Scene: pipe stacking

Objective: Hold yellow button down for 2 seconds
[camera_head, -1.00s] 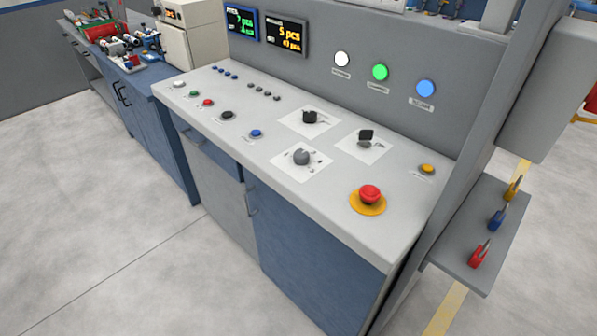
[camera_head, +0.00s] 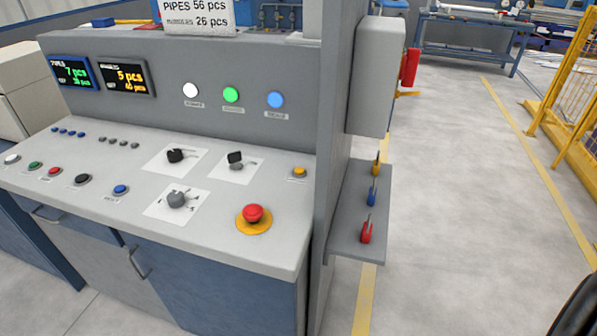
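The yellow button (camera_head: 299,172) is small and round. It sits near the right end of the light grey control panel (camera_head: 130,205), close to the upright back panel. A red mushroom button (camera_head: 253,214) on a yellow ring is in front of it and to its left. Neither of my grippers shows in the head view. A dark curved shape at the lower right edge is cut off, and I cannot tell what it is. Nothing visible touches the yellow button.
Rotary switches (camera_head: 176,199) and small coloured buttons fill the panel. A grey post (camera_head: 342,130) and a side shelf (camera_head: 347,235) with several coloured padlocks stand right of the console. Open floor (camera_head: 460,200) lies further right, before a yellow fence (camera_head: 566,110).

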